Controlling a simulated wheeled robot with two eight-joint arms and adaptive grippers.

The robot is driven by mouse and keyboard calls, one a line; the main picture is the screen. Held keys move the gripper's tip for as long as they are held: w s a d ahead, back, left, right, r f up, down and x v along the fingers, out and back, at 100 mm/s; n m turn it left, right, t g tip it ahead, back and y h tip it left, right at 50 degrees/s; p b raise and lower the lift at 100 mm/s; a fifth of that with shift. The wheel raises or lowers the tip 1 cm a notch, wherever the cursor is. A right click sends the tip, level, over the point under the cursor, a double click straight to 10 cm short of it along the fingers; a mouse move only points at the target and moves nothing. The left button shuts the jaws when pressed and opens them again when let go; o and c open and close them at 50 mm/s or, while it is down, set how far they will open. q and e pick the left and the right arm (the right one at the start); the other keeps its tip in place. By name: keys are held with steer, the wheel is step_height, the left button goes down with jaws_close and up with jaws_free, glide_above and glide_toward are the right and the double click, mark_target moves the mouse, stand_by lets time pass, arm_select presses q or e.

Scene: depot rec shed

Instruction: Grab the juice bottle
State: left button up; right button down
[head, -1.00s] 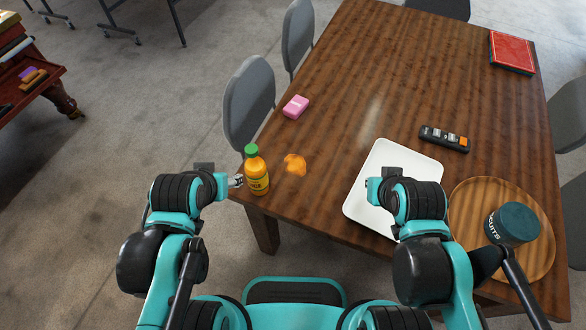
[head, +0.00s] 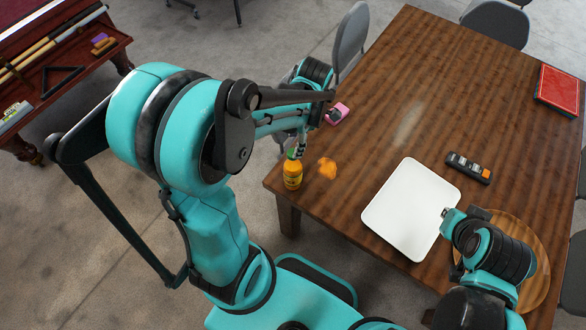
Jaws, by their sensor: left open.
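The juice bottle (head: 292,175), orange with a green cap, stands upright at the near left corner of the table. My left gripper (head: 301,149) is open and points down just behind the bottle's top. Its fingers overlap the cap area in the picture, and I cannot tell whether they touch it. The bottle is not held. My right gripper (head: 446,212) is at the right edge of the white tray; its fingers are too small and hidden to judge.
An orange crumpled item (head: 327,168) lies just right of the bottle, and a pink block (head: 338,113) lies behind. A white tray (head: 411,207), a remote (head: 468,168), a red box (head: 558,89) and a round wooden tray (head: 541,262) share the table (head: 400,110).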

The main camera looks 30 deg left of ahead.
arm_select(q)
steer(key=b, duration=0.2)
glide_above(293, 169)
steer(key=w+a, duration=0.1)
steer(key=w, duration=0.1)
step_height(293, 169, down, 7)
steer(key=shift+a, duration=0.15)
jaws_close()
